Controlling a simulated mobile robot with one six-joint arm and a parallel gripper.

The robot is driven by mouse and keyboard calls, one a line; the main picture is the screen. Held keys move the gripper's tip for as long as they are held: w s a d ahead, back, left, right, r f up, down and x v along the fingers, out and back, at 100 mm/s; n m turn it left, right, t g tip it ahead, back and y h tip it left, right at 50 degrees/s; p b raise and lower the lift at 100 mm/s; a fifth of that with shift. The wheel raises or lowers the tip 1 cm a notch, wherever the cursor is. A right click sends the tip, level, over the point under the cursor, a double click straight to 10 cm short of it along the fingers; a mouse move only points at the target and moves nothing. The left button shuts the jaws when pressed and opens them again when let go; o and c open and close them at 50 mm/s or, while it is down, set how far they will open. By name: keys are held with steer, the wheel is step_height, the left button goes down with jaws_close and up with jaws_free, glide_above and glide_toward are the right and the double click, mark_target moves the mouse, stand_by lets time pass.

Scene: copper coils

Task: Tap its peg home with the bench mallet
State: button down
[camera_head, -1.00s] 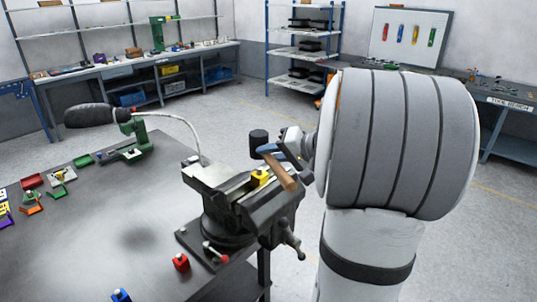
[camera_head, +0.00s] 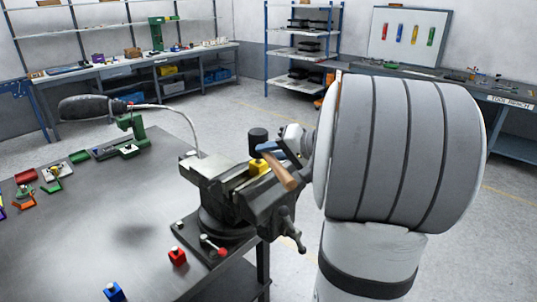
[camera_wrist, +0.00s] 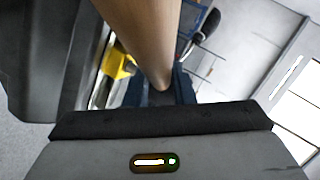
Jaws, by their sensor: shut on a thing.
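The mallet has a dark cylindrical head (camera_head: 258,136) and a brown wooden handle (camera_head: 285,177). My gripper (camera_head: 270,150) is shut on the handle and holds the mallet over the bench vise (camera_head: 225,172). A yellow block (camera_head: 258,167) sits at the vise jaws, just below the mallet head in the head view; whether they touch I cannot tell. In the wrist view the handle (camera_wrist: 143,40) runs between the dark fingers (camera_wrist: 160,97), with the yellow block (camera_wrist: 117,66) beside it. I cannot make out a separate peg; the mallet's head is out of the wrist view.
The vise stands at the corner of a grey table (camera_head: 130,245). Red (camera_head: 177,257) and blue (camera_head: 114,291) blocks lie near its front. A green stand (camera_head: 137,127) and a dark lamp-like arm (camera_head: 90,107) are at the back left. The table's middle is clear.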

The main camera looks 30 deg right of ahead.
steer(key=shift+f+b, duration=0.3)
steer(key=shift+f, duration=0.45)
steer(key=shift+r, duration=0.25)
steer(key=shift+r+p, duration=0.55)
steer(key=shift+r, duration=1.15)
steer(key=shift+f, duration=0.1)
step_height(320, 180, down, 5)
steer(key=b, duration=0.5)
steer(key=shift+b, duration=0.35)
steer(key=shift+r+p, duration=2.3)
steer(key=shift+r, duration=2.25)
